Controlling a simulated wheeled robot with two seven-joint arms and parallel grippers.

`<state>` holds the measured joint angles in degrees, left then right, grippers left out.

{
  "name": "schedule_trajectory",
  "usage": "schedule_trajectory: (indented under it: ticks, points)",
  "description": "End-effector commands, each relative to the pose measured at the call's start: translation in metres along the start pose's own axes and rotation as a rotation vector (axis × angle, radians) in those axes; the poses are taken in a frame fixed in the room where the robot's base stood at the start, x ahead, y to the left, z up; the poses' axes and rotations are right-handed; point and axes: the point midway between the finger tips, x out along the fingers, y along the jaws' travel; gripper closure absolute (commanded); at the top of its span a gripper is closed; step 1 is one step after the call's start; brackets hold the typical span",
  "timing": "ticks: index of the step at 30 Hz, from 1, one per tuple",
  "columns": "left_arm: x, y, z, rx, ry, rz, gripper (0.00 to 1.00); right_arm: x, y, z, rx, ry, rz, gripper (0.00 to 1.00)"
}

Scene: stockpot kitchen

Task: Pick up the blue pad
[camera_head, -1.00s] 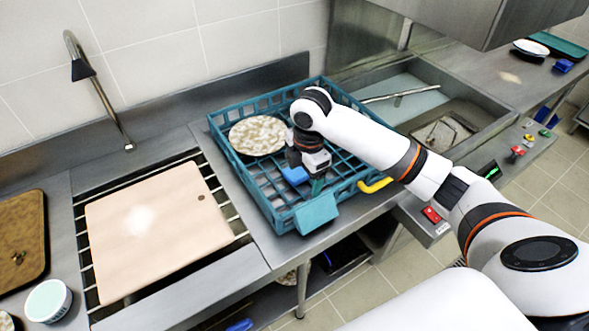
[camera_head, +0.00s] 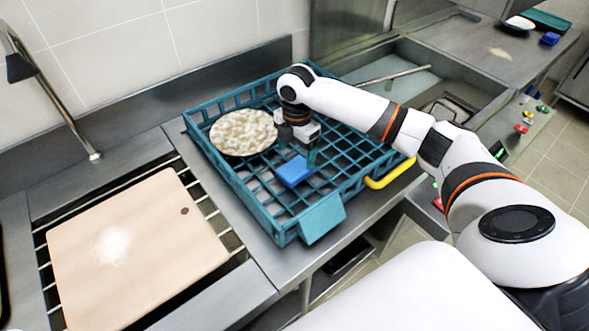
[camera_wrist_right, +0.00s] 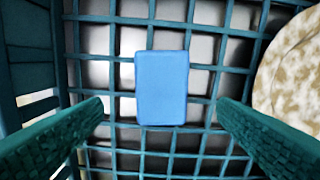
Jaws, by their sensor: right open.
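The blue pad (camera_head: 294,171) lies flat on the grid floor of the teal crate (camera_head: 262,222). In the right wrist view the blue pad (camera_wrist_right: 161,88) is a plain rectangle, set between the two fingers and a little beyond their tips. My right gripper (camera_head: 309,158) is over the crate, just behind the pad in the head view. In the wrist view my right gripper (camera_wrist_right: 160,108) is open, its teal fingers wide apart with nothing between them. My left gripper is not in view.
A speckled round plate (camera_head: 243,132) lies in the crate left of my right gripper; its edge (camera_wrist_right: 292,75) shows in the wrist view. The crate walls surround the pad. A beige board (camera_head: 135,250) lies left, and a yellow handle (camera_head: 390,174) is at the crate's right.

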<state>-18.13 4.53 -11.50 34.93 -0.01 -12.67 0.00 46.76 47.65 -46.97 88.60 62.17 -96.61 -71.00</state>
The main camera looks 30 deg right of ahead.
Motion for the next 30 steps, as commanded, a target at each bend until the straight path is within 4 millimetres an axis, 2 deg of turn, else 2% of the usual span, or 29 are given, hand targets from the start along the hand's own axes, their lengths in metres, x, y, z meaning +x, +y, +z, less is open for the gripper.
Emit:
schedule_trajectory:
  ticks: [5, 9, 14, 21, 30]
  points:
    - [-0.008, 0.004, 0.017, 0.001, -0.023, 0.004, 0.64, 0.016, 0.000, 0.002, 0.001, 0.001, 0.005, 0.18]
    - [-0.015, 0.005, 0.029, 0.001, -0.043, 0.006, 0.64, 0.039, -0.001, 0.003, 0.000, 0.001, 0.004, 0.18]
    - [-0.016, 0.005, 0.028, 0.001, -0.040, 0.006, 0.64, 0.053, -0.001, 0.003, 0.000, 0.001, 0.002, 0.18]
    - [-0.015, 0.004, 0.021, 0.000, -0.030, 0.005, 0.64, 0.054, -0.002, 0.003, 0.000, 0.002, 0.000, 0.20]
    - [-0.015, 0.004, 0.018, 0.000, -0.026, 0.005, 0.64, 0.054, -0.002, 0.003, 0.000, 0.002, 0.000, 0.66]
